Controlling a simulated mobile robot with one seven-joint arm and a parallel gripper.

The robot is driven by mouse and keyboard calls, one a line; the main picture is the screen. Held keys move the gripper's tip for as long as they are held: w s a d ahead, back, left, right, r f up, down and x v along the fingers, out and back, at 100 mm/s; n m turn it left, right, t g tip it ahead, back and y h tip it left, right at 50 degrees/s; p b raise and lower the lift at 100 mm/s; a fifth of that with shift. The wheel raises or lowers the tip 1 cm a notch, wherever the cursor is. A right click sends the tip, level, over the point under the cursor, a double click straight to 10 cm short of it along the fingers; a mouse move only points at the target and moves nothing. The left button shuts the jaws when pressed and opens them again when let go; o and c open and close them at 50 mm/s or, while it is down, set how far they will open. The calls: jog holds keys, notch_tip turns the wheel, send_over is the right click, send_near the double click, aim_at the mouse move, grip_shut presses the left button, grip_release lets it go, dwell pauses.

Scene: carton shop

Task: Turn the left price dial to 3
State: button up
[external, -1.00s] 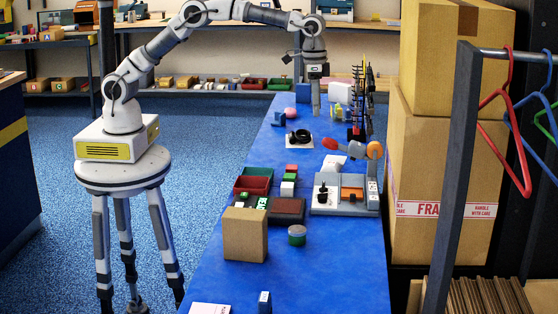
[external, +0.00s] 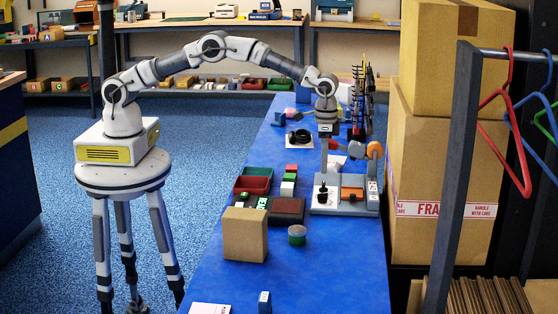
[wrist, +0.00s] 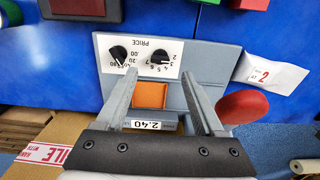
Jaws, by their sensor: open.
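The price machine (external: 345,209) is a grey unit on the blue table, with a white dial panel (wrist: 137,45) that appears upside down in the wrist view. With its print upright, the left price dial (wrist: 159,57) is the black knob on the picture's right, ringed by single digits. Its white mark points to the picture's right, around 2 or 3; I cannot tell which. The other dial (wrist: 119,53) has tens around it. A display reads 2.40 (wrist: 148,126). My gripper (wrist: 162,74) is open and empty above the machine; it also shows in the external view (external: 324,170).
An orange pad (wrist: 151,95) lies on the machine between my fingers in the wrist view. A red knob (wrist: 242,106) and a white tag marked 2 (wrist: 268,75) are to the right.

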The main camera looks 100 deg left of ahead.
aim_at(324, 183)
notch_tip(324, 183, down, 6)
jog(key=shift+f+b, duration=0.1)
jog(key=shift+b, duration=0.2)
jog(key=shift+c, duration=0.3)
grip_shut()
